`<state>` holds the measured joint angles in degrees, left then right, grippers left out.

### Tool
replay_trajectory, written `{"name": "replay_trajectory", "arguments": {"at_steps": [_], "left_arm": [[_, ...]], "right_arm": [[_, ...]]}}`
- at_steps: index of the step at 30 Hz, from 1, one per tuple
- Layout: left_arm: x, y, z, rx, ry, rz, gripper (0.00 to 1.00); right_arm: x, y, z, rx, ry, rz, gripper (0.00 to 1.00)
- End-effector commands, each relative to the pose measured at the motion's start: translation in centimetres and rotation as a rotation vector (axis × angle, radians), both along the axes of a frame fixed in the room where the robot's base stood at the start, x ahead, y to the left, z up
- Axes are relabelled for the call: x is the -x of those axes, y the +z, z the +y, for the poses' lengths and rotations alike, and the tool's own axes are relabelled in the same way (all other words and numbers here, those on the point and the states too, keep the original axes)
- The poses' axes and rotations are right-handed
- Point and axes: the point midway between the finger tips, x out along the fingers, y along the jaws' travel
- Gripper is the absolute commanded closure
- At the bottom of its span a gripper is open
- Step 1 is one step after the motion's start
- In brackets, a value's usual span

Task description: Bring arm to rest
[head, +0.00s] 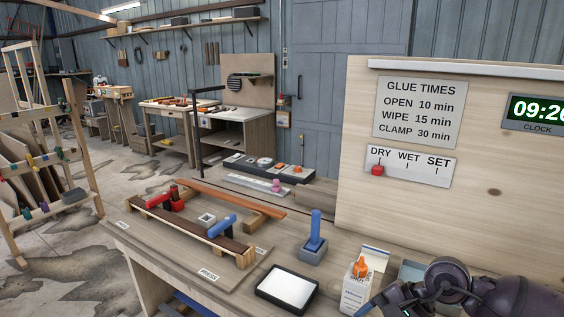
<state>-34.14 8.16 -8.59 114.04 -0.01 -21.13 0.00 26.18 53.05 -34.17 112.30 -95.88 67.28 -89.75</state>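My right arm (470,289) comes in at the lower right, dark and bent low over the bench's front right corner. Its gripper (388,301) is at the bottom edge, beside a white carton (354,293) with an orange-tipped bottle (361,267) in it. The fingers are partly cut off and I cannot tell whether they are open or shut. My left arm and gripper are not in view.
A blue-handled tool (316,224) stands upright in a grey block. A black-rimmed white tray (287,289) lies in front of it. A grey bin (412,270) is behind my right gripper. An upright board (500,205) with signs and a clock walls off the bench's right back.

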Motion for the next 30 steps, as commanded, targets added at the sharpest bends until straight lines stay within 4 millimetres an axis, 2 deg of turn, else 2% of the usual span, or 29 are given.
{"name": "replay_trajectory", "arguments": {"at_steps": [1,3,6,10,13,18,22,26,30], "left_arm": [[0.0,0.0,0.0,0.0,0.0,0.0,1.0],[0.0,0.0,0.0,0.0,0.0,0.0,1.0],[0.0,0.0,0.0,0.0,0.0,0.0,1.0],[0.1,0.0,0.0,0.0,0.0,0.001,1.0],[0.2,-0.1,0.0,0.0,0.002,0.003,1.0],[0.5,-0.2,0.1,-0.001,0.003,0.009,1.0],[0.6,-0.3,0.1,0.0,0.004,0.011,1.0],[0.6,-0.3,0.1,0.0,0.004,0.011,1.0],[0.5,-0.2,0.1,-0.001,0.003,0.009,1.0]], "right_arm": [[0.8,0.4,2.0,-0.125,-0.059,0.038,0.29],[1.4,1.6,4.3,-0.295,-0.152,0.099,0.29],[2.0,3.6,6.7,-0.536,-0.294,0.205,0.29],[2.1,6.5,8.1,-0.839,-0.486,0.372,0.29],[1.8,8.5,8.0,-1.066,-0.64,0.52,0.29],[1.0,10.5,5.7,-1.437,-0.911,0.799,0.29],[0.5,10.6,2.6,-1.71,-1.121,1.027,0.29],[0.6,9.1,-1.0,-1.975,-1.336,1.26,0.29],[1.8,6.1,-4.7,-2.254,-1.569,1.513,0.29]]}}
